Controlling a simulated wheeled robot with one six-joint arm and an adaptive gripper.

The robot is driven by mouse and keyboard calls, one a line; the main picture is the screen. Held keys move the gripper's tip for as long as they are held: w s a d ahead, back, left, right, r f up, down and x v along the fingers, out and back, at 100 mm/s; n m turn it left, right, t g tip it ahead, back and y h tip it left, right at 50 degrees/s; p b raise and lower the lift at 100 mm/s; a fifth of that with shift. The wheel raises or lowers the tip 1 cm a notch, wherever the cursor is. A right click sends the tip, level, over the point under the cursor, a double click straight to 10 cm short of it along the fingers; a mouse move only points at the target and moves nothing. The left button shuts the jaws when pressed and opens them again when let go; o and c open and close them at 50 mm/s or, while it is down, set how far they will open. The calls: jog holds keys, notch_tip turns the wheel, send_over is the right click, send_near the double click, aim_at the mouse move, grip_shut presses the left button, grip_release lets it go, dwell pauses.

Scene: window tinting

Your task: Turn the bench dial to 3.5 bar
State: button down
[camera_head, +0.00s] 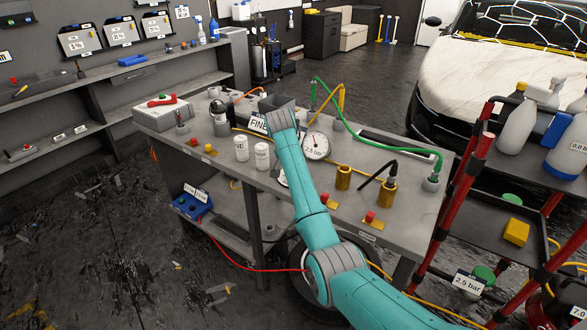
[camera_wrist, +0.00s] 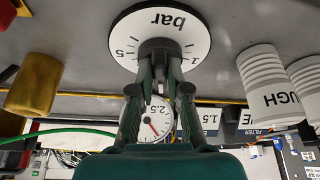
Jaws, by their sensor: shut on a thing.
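The bench dial (camera_wrist: 182,20) has a round white face marked "bar", with numbers and ticks around its rim. It shows upside down at the top of the wrist view. Its dark central knob (camera_wrist: 158,45) sits between the fingertips of my gripper (camera_wrist: 160,72), which is shut on it. The knob's pointer is hidden, so I cannot tell its setting. A round pressure gauge (camera_head: 316,143) labelled "2.5 bar" stands on the bench (camera_head: 335,208). The gauge also shows behind my fingers in the wrist view (camera_wrist: 152,128). My arm hides most of the dial in the head view.
Two white canisters (camera_head: 241,149) (camera_head: 262,156) stand left of my arm. Brass fittings (camera_head: 343,177) (camera_head: 387,194), red-topped buttons (camera_head: 370,217) and green and yellow hoses (camera_head: 390,147) lie to the right. A red-framed cart (camera_head: 470,190) stands beside the bench's right end.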

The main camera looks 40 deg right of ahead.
jog(key=m, duration=0.2)
jog(key=m+g, duration=0.1)
jog(key=m, duration=0.1)
jog(key=m+g, duration=0.1)
jog(key=m, duration=0.1)
jog(key=shift+w+a, duration=0.15)
jog(key=shift+w, duration=0.25)
jog(key=shift+m, duration=0.3)
jog(key=c, duration=1.1)
grip_release()
jog(key=shift+c, duration=0.2)
jog(key=v, duration=1.2)
jog(key=shift+w+a, duration=0.2)
jog(key=shift+a, duration=0.05)
jog(key=shift+f, duration=0.15)
